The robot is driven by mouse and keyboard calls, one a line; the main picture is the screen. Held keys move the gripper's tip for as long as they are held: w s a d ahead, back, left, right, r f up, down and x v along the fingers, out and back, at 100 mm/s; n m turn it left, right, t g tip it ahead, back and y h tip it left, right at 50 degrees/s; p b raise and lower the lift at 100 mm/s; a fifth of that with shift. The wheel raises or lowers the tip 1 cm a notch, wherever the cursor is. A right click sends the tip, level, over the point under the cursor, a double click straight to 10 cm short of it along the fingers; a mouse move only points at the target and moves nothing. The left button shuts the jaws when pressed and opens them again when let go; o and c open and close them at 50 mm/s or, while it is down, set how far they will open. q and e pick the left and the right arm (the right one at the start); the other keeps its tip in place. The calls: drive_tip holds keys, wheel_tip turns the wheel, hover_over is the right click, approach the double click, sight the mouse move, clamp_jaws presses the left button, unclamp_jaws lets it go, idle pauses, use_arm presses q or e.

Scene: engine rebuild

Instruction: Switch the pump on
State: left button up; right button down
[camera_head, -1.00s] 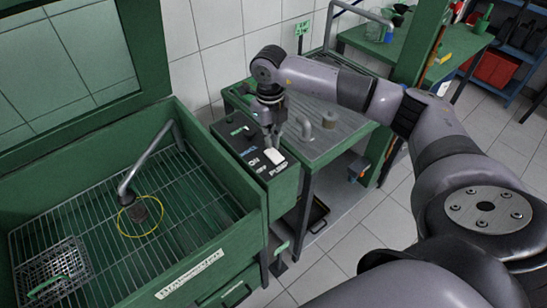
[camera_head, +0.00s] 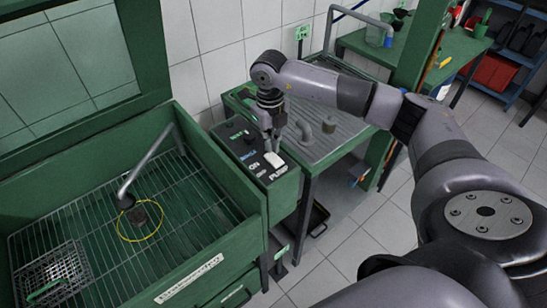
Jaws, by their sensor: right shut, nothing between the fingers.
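The pump control box (camera_head: 246,155) is a dark panel on the right wall of the green wash tank. White lettering on it reads "ON" and "PUMP". A white rocker switch (camera_head: 274,160) sits on the panel near its right edge. My right gripper (camera_head: 272,149) points down over the panel, shut and empty, with its fingertips at the back edge of the switch. I cannot tell whether they touch it, or which way the rocker is tipped. My left gripper is out of view.
The green wash tank (camera_head: 222,262) holds a wire rack, a bent spout (camera_head: 147,166), a yellow ring (camera_head: 121,228) and a mesh basket (camera_head: 70,265).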

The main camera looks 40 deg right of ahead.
sight(270, 155)
drive_tip(key=shift+s+f+b, duration=0.1)
drive_tip(key=shift+f+b, duration=0.9)
drive_tip(key=shift+f, duration=0.3)
idle(0.8)
drive_tip(key=shift+r, duration=0.15)
drive_tip(key=shift+r+p, duration=0.8)
drive_tip(key=shift+r, duration=0.15)
drive_tip(key=shift+r+p, duration=1.45)
drive_tip(key=shift+r, duration=1.05)
